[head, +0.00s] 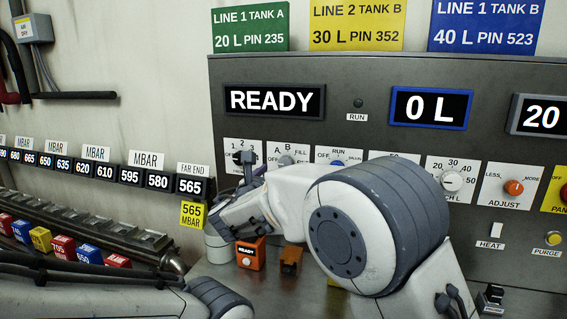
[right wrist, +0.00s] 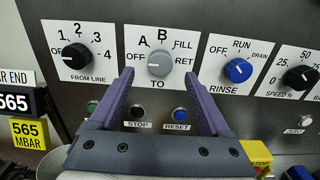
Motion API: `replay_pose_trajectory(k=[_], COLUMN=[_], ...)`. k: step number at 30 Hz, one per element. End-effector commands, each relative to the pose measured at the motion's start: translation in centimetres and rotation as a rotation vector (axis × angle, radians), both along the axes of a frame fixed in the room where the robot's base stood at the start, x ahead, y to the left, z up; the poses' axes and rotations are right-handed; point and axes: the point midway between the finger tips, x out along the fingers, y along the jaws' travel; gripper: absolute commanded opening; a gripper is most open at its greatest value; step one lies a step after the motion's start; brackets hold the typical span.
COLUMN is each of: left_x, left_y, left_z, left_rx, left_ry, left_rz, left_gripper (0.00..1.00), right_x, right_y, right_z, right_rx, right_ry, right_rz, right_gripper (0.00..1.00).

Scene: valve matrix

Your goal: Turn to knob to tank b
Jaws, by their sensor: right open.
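The grey TO knob (right wrist: 159,64) sits on a white plate marked OFF, A, B, FILL and RET in the right wrist view. Its white pointer line points left, toward OFF. In the head view the TO knob (head: 287,161) shows just past my right arm. My right gripper (right wrist: 158,76) is open, its two purple fingers at the lower left and lower right of the knob, with nothing between them. I cannot tell whether either finger touches the panel. The gripper (head: 253,168) is small and dark in the head view. My left gripper is not in view.
The black FROM LINE knob (right wrist: 75,57) is left of the TO plate, the blue RINSE knob (right wrist: 238,70) right. STOP (right wrist: 137,112) and RESET (right wrist: 180,113) buttons lie below. My right arm covers part of the panel. The yellow LINE 2 TANK B sign (head: 357,27) stands on top.

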Motion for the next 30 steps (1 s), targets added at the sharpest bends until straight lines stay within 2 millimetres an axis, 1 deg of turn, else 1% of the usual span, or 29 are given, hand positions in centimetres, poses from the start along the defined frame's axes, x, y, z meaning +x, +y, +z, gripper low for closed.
replay_pose_trajectory(k=[1,3,9,15,22,23,24,26,27,28,29,30], left_x=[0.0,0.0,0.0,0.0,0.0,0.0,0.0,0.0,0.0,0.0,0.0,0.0], left_y=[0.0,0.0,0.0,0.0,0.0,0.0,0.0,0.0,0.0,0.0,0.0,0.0], left_z=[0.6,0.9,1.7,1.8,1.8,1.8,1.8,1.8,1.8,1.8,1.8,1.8], left_rx=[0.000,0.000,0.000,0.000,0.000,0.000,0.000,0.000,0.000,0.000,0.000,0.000], left_ry=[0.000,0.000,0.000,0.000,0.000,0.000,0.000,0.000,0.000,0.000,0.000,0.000], left_rz=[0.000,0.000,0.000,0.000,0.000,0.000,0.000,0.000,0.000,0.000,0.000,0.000], left_gripper=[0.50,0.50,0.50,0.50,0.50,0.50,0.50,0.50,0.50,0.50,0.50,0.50], right_x=[1.1,2.3,5.1,6.1,6.1,6.1,6.1,6.1,6.1,6.1,6.1,6.1], right_y=[-0.5,-0.9,-1.7,-2.0,-2.0,-2.0,-2.0,-2.0,-2.0,-2.0,-2.0,-2.0], right_z=[0.2,0.2,0.1,0.0,0.0,0.0,0.0,0.0,0.0,0.0,0.0,0.0], right_rx=[-0.001,0.000,0.002,0.003,0.003,0.003,0.003,0.003,0.003,0.003,0.003,0.003], right_ry=[0.001,0.001,0.002,0.001,0.001,0.001,0.001,0.001,0.001,0.001,0.001,0.001], right_rz=[-0.003,-0.003,-0.002,0.000,0.000,0.000,0.000,0.000,0.000,0.000,0.000,0.000], right_gripper=[0.81,0.81,0.81,0.81,0.81,0.74,0.58,0.35,0.20,0.09,0.00,0.00])
